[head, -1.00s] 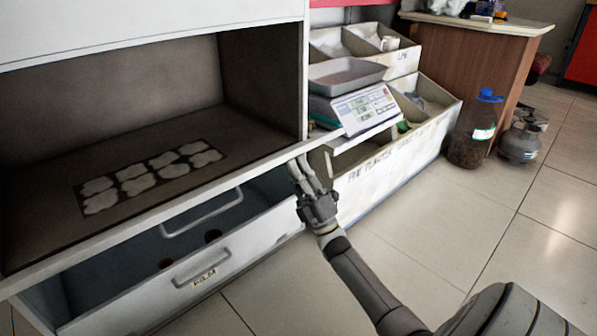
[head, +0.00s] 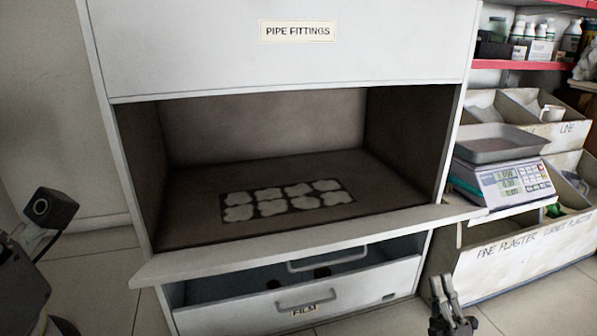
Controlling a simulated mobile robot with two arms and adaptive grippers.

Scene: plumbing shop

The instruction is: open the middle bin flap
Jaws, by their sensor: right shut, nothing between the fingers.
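The cabinet's middle bin (head: 280,190) is an open, dark compartment with a patterned sheet on its floor. A pale flap or ledge (head: 380,231) sticks out along its lower edge. Below it, a loop handle (head: 330,264) shows; I cannot tell whether it belongs to the flap or the drawer. My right gripper (head: 441,284) is shut and empty at the bottom right, fingers pointing up, apart from the flap's right end. My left gripper (head: 32,238) shows partly at the left edge, clear of the cabinet; its jaw state is unclear.
The upper bin is closed and labelled PIPE FITTINGS (head: 297,31). The lower drawer labelled FILM (head: 350,287) is pulled partly out. On the right stand a scale (head: 513,184) and plaster bins (head: 530,254). Tiled floor (head: 105,265) is free at left.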

